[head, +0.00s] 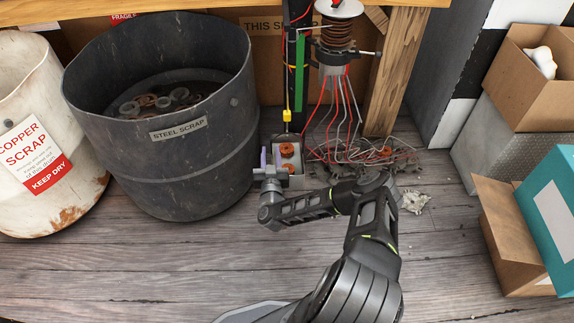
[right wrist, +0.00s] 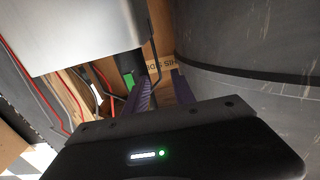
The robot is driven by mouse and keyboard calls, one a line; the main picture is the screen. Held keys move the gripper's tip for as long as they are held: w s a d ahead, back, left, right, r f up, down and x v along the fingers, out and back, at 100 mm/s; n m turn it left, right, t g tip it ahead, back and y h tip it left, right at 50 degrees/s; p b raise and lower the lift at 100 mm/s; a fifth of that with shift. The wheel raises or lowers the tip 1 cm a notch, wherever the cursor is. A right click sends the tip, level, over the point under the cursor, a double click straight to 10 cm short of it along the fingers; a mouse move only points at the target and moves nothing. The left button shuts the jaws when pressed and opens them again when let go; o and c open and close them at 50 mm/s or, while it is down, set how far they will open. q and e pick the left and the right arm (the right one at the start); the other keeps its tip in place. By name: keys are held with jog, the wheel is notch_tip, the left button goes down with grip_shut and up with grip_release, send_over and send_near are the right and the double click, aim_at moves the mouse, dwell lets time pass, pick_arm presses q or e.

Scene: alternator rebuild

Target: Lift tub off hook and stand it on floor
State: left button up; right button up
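A small pale grey tub (head: 298,178) with orange-brown pieces in it is low beside the dark post, right of the steel scrap drum. A thin dark line with a yellow piece (head: 287,115) runs down above it; I cannot tell how the tub hangs. In the right wrist view a large pale grey surface (right wrist: 85,35), which looks like the tub, fills the upper left. My left gripper is not in view.
The steel scrap drum (head: 180,165) stands close left of my right gripper, with the copper scrap drum (head: 75,200) beyond it. Loose red and white wires (head: 345,150) lie right of the tub. Cardboard boxes (head: 510,240) stand at right. The front floor (head: 150,270) is clear.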

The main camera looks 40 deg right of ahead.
aim_at(271, 140)
jog(key=shift+w+d+f+b, duration=0.1)
jog(key=shift+w+d+b, duration=0.05)
jog(key=shift+w+b, duration=0.15)
jog(key=b+x, duration=0.2)
jog(key=x, duration=0.2)
jog(key=shift+d, duration=0.15)
jog(key=shift+w+d, duration=0.1)
jog(key=shift+w, duration=0.05)
jog(key=shift+c, duration=0.2)
grip_shut()
jog(key=shift+r, duration=0.25)
dwell(0.9)
